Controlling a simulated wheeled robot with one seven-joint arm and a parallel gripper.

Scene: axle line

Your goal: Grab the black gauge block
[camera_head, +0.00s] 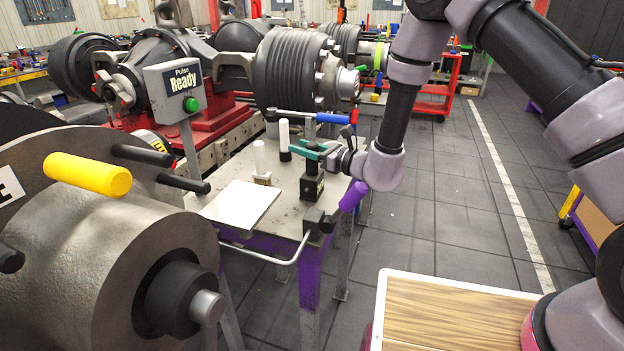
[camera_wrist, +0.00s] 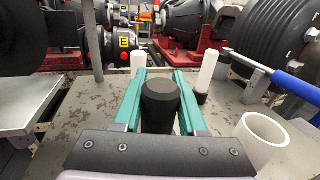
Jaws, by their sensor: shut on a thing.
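The black gauge block (camera_head: 312,187) is at the right part of the small worktable (camera_head: 285,207), upright, with a round black upper part and a squarish base. In the wrist view its round black top (camera_wrist: 161,105) sits between my green fingers. My gripper (camera_head: 308,150) reaches in from the right, and its fingers are shut on the upper part of the block; it also shows in the wrist view (camera_wrist: 160,85). The block's base appears to be at the tabletop; I cannot tell whether it touches. Its lower part is hidden in the wrist view.
A white-handled brush (camera_head: 259,157) and a white cylinder on a black base (camera_head: 284,136) stand close left of the block. A white open tube (camera_wrist: 262,140) is at the right in the wrist view. A pale plate (camera_head: 236,204) lies front left. A blue-handled tool (camera_head: 332,118) is behind.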

